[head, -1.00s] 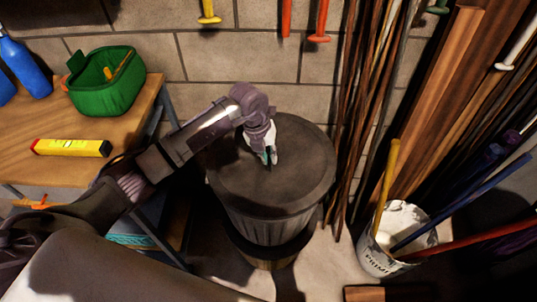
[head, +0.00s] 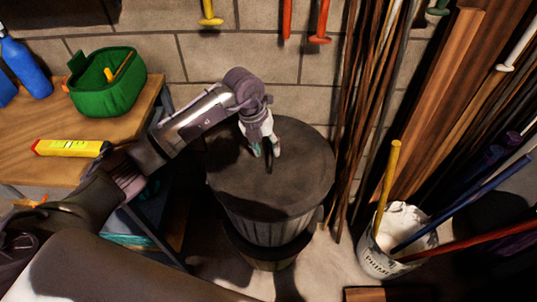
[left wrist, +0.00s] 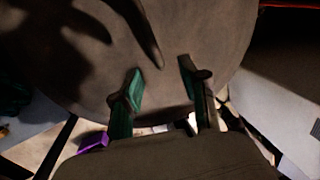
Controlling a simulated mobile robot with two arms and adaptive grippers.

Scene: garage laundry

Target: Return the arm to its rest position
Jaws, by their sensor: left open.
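My left arm comes in from the left in the head view. My left gripper (head: 265,152) hangs above the dark round lid of a trash can (head: 295,180), its fingers pointing down. In the left wrist view the two green-padded fingertips (left wrist: 160,90) stand apart with nothing between them. The lid (left wrist: 205,40) fills most of that view beyond them, with the gripper's shadow on it. My right gripper is not in either view.
A wooden workbench (head: 60,170) at left holds a green basket (head: 108,95), a yellow level (head: 66,148) and blue bottles (head: 25,68). A white bucket (head: 378,258) with poles stands at right. Long rods (head: 355,100) lean on the wall.

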